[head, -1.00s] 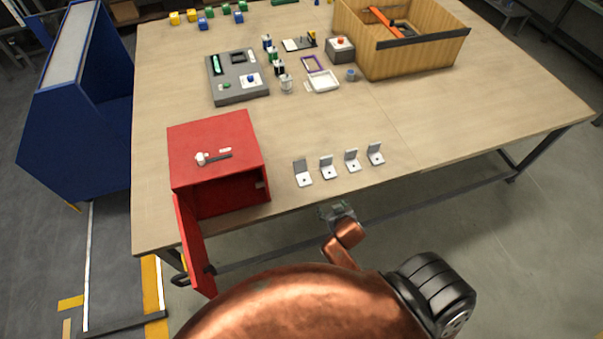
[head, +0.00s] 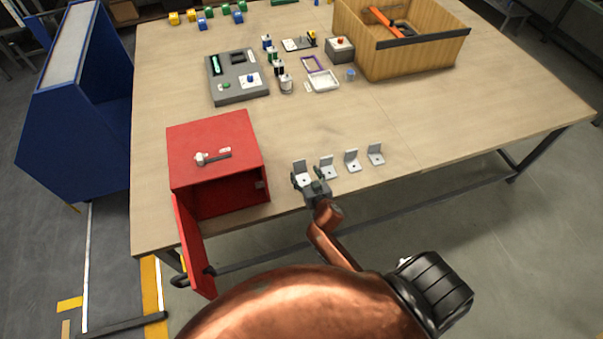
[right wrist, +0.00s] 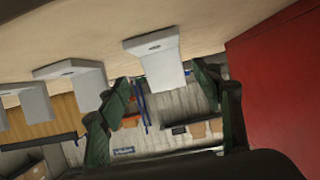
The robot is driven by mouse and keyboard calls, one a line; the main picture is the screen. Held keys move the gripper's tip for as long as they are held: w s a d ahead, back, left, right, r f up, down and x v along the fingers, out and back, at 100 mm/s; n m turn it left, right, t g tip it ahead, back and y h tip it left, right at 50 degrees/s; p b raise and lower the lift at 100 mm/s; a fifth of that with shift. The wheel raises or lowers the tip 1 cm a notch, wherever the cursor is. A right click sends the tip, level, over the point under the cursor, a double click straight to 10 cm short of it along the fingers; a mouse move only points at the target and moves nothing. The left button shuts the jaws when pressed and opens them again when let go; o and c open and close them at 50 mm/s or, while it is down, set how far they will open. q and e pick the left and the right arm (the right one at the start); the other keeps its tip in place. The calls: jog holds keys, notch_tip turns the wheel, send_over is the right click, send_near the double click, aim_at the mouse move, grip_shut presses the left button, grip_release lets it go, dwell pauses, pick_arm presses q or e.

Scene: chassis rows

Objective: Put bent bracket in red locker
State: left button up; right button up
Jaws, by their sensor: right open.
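Several grey bent brackets stand in a row on the table, right of the red locker. The leftmost bent bracket (head: 300,166) is nearest the locker; it also shows in the right wrist view (right wrist: 156,62). My right gripper (head: 308,182) is open at this bracket's near side. In the right wrist view its two fingers (right wrist: 165,105) are spread, with the bracket ahead between them; I cannot tell if they touch it. The red locker (head: 212,150) stands at the table's front left with its door (head: 193,245) hanging open toward me. My left gripper is not in view.
The other brackets (head: 352,161) stand close by on the right. A grey panel (head: 238,78), small parts and a wooden crate (head: 415,58) are farther back. The table's middle right is clear.

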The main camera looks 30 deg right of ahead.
aim_at(300, 168)
jog(key=x, duration=0.5)
jog(key=shift+w+a+b, duration=0.15)
jog(key=shift+b, duration=0.15)
jog(key=c, duration=1.3)
jog(key=shift+r, duration=0.1)
jog(key=shift+c, duration=0.9)
jog(key=shift+r, duration=0.1)
